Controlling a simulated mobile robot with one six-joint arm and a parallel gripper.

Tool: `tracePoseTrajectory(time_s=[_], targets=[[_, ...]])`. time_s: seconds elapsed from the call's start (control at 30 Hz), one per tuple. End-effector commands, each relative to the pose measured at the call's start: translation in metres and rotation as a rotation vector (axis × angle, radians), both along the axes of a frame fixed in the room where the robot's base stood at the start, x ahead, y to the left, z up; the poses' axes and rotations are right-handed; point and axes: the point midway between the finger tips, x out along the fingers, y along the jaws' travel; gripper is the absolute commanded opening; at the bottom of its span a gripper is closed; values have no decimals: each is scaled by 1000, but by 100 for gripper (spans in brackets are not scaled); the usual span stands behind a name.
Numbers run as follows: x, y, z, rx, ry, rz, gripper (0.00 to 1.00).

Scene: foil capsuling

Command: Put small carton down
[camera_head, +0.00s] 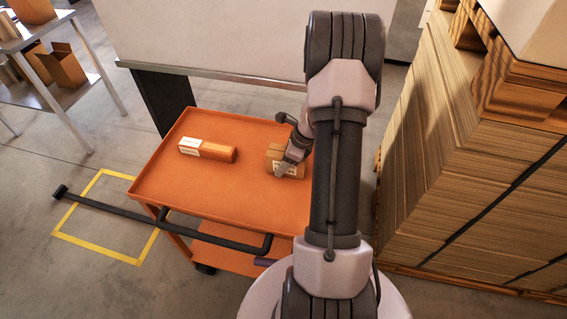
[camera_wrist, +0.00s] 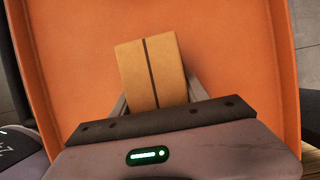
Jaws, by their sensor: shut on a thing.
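My gripper and arm hide part of the carton in the head view. I cannot tell whether its underside touches the tray.
A long orange and white box (camera_head: 207,150) lies on the tray left of the carton, with bare tray between them. The tray has a raised rim. Stacked flat cardboard (camera_head: 440,170) stands right of the cart. A pale panel (camera_head: 230,35) stands behind it.

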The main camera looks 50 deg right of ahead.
Motion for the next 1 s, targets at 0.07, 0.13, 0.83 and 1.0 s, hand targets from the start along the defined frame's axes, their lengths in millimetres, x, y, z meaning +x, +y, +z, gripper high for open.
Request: tracePoseTrajectory(time_s=[0.07,0.13,0.83,1.0], targets=[[0,0,-4,0,0,0,2],[0,0,-3,0,0,0,64],[-14,-8,46,-2,-1,-2,74],[-30,-16,89,-1,0,0,74]])
